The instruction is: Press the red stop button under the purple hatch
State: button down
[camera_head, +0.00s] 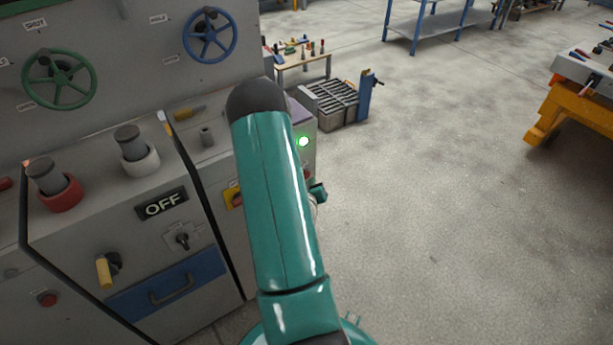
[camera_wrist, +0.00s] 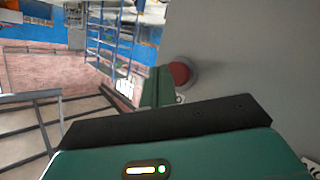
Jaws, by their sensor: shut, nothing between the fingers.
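A red button (camera_wrist: 180,75) in a grey round collar sits on a grey panel face in the wrist view. The teal finger end of my gripper (camera_wrist: 158,88) is shut and empty, just left of the button in that view. I cannot tell whether it touches. In the head view, my arm covers much of the cabinet's right part, and a bit of my gripper (camera_head: 318,190) shows past the arm at the cabinet's right side. A purple piece (camera_head: 300,112), perhaps the hatch, shows beside my arm on the cabinet top; most of it is hidden.
A lit green lamp (camera_head: 303,141) is on the cabinet. Another red button (camera_head: 47,299) sits low at the left, near a yellow-handled switch (camera_head: 104,270) and a blue drawer (camera_head: 165,290). A metal crate (camera_head: 335,105) stands behind.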

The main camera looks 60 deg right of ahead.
jog(key=shift+w, duration=0.1)
dwell(0.7)
jog(key=shift+w+d, duration=0.2)
jog(key=shift+w, duration=0.1)
jog(key=shift+w+d, duration=0.2)
jog(key=shift+w, duration=0.25)
dwell(1.0)
jog(key=shift+s, duration=0.1)
jog(key=shift+s+a, duration=0.4)
jog(key=shift+s, duration=0.3)
jog(key=shift+s, duration=0.1)
jog(key=s, duration=0.1)
jog(key=s+a, duration=0.1)
jog(key=s, duration=0.1)
jog(key=s+a, duration=0.1)
jog(key=shift+s+a, duration=0.15)
jog(key=shift+a, duration=0.1)
dwell(0.9)
